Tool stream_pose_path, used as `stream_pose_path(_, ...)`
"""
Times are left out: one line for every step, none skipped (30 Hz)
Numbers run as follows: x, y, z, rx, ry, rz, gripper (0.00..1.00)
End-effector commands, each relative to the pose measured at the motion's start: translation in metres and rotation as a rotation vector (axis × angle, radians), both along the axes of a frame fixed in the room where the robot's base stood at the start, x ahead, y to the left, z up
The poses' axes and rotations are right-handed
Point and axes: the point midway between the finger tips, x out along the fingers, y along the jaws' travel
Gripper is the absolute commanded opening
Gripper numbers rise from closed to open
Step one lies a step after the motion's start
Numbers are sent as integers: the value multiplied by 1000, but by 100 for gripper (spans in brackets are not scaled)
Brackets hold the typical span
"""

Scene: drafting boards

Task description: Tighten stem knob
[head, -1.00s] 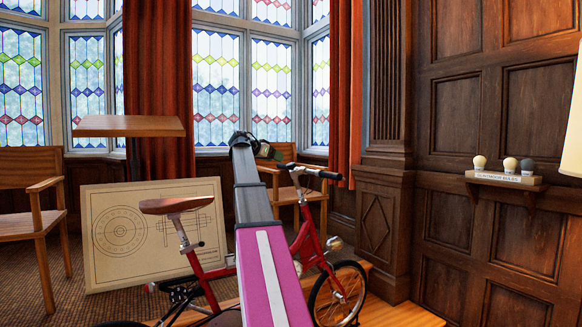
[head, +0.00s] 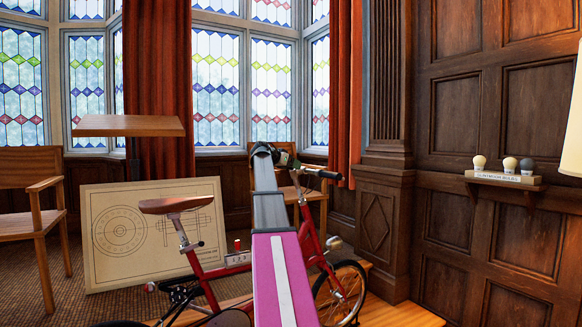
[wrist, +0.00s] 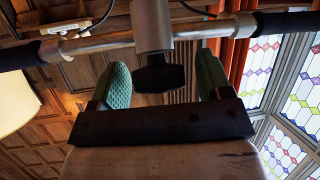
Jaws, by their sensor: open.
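The black stem knob (wrist: 160,76) shows in the wrist view on the underside of the grey metal stem (wrist: 152,28), which clamps the silver handlebar (wrist: 100,44). My gripper (wrist: 163,68) is open, with one green ribbed pad on each side of the knob in the picture. A gap shows on the right; the left pad is very close to the knob, and I cannot tell whether it touches. In the head view the red bicycle (head: 205,283) stands upright, and my arm reaches to its handlebar (head: 318,172). My arm hides the knob there.
A drawing board (head: 110,275) leans behind the saddle (head: 172,204). A wooden chair (head: 35,200) stands left.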

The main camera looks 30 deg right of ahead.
Motion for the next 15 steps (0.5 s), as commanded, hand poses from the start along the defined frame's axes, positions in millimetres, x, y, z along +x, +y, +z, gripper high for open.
stream_pose_path(0,0,0,0,0,0,72)
stream_pose_path(0,0,0,0,0,0,72)
stream_pose_path(0,0,0,0,0,0,72)
stream_pose_path(0,0,0,0,0,0,72)
stream_pose_path(0,0,0,0,0,0,72)
stream_pose_path(0,0,0,0,0,0,65)
stream_pose_path(0,0,0,0,0,0,55)
stream_pose_path(0,0,0,0,0,0,46)
stream_pose_path(0,0,0,0,0,0,33)
stream_pose_path(0,0,0,0,0,0,23)
stream_pose_path(0,0,0,0,0,0,22)
stream_pose_path(0,0,0,0,0,0,22)
stream_pose_path(0,0,0,0,0,0,22)
stream_pose_path(0,0,0,0,0,-1,22)
stream_pose_path(0,0,0,0,0,-2,22)
